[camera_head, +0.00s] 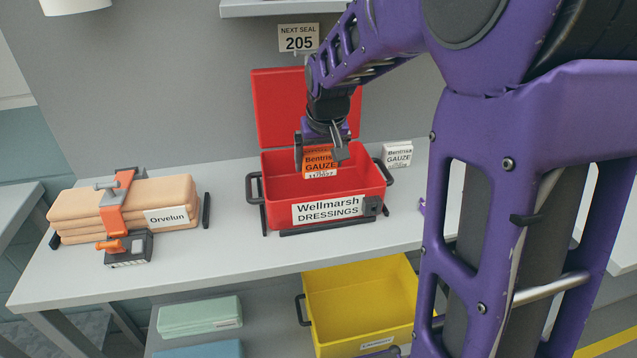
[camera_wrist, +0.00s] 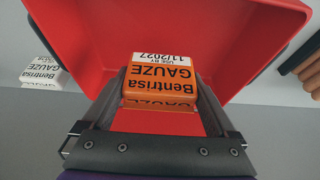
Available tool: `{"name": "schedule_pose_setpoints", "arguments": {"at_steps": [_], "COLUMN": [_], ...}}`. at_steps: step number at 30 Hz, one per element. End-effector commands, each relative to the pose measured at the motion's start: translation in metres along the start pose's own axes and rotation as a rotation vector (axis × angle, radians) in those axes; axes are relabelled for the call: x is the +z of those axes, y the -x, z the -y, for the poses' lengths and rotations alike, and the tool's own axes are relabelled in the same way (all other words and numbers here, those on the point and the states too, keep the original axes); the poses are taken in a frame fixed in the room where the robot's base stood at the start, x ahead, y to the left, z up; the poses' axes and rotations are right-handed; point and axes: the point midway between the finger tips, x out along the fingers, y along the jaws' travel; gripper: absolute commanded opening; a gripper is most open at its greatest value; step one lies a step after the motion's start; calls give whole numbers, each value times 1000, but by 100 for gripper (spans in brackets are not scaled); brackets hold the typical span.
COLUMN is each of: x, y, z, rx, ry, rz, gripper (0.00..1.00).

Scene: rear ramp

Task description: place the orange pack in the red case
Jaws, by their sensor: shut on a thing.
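The orange pack (camera_head: 319,162), labelled Bentrisa GAUZE with a use-by of 11/2027, is held between the fingers of my gripper (camera_head: 321,155). The pack also shows in the wrist view (camera_wrist: 160,85), between the finger ends of my gripper (camera_wrist: 158,95). The red case (camera_head: 316,208), labelled Wellmarsh DRESSINGS, stands on the bench with its lid (camera_head: 277,105) raised at the back. The pack is over the open case, near its back. I cannot tell whether it touches the case floor. The red case also fills much of the wrist view (camera_wrist: 85,50).
A white gauze pack (camera_head: 397,155) lies on the bench (camera_head: 215,250) right of the case. Strapped tan splints (camera_head: 125,205) labelled Orvelun lie at left. A yellow bin (camera_head: 362,300) and green pack (camera_head: 200,315) are below. A sign (camera_head: 298,38) reads NEXT SEAL 205.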

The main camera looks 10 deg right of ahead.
Motion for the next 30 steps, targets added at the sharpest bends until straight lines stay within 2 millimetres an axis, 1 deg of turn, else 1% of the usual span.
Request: {"name": "schedule_pose_setpoints", "arguments": {"at_steps": [10,13,20,24,25,26,30], "x": [19,21,20,22,22,21,21], "y": [-46,-50,-50,-54,-53,-52,-52], "z": [0,0,0,0,0,0,0], "rx": [0,0,0,0,0,0,0], "ry": [0,0,0,0,0,0,0], "rz": [1,0,-1,-1,-1,-1,-1], "gripper": [40,40,40,40,98,100,100]}}
